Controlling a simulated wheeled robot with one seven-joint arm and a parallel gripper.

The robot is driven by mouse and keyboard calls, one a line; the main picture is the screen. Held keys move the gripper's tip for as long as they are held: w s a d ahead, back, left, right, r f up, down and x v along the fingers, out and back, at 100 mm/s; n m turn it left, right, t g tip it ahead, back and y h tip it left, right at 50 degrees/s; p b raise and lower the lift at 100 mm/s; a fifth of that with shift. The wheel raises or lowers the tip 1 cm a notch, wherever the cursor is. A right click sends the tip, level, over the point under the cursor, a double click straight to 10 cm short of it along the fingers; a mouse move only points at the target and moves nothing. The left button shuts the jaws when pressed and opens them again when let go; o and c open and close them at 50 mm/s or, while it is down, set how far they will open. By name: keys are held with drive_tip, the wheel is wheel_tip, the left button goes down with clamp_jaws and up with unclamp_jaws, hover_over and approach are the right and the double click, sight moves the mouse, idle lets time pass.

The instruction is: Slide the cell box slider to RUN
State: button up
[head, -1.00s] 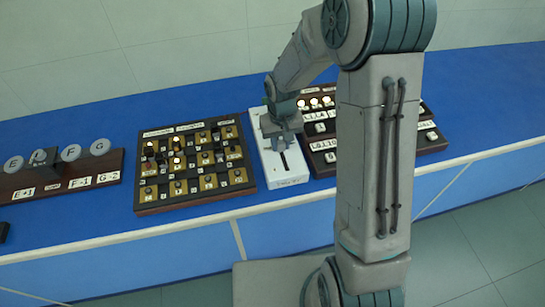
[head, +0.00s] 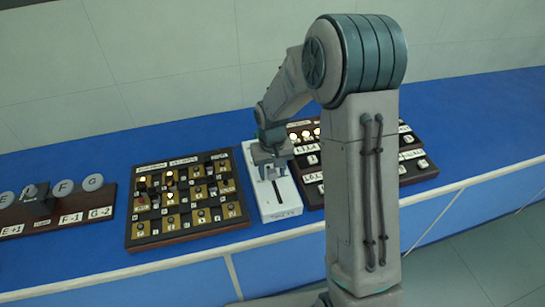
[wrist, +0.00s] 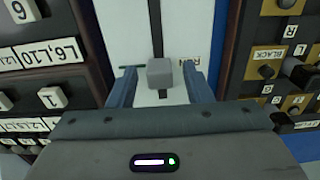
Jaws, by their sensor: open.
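The cell box (head: 282,208) is a white box with a dark lengthwise slot, between two dark boards. In the wrist view its white top (wrist: 185,20) shows the slot and a grey block-shaped slider knob (wrist: 159,72). My gripper (head: 271,174) is over the far half of the box. In the wrist view my gripper (wrist: 160,80) is open, with one finger on each side of the knob and a visible gap on both sides. A small label (wrist: 192,61), seemingly RUN, is right of the knob, partly hidden by a finger. A green mark lies on the left.
A board of brass squares with dark knobs (head: 150,240) stands close left of the box. A dark panel with white keys and lit lamps (head: 424,164) stands close right. A rack of round grey pieces (head: 66,222) is farther left. Blue bench (head: 480,100) is clear behind.

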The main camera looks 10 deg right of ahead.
sight(273, 171)
wheel_tip(273, 171, up, 13)
drive_tip(key=b, duration=0.1)
drive_tip(key=shift+r, duration=0.15)
idle(0.4)
drive_tip(key=s+d+r+t, duration=0.1)
drive_tip(key=s+d+r, duration=0.1)
drive_tip(key=s, duration=0.9)
drive_tip(key=s+d+r+m+t, duration=0.1)
drive_tip(key=s+d, duration=0.3)
drive_tip(key=s, duration=0.7)
drive_tip(key=shift+r+t, duration=0.55)
drive_tip(key=shift+t, duration=0.15)
drive_tip(key=shift+d, duration=0.15)
idle(1.0)
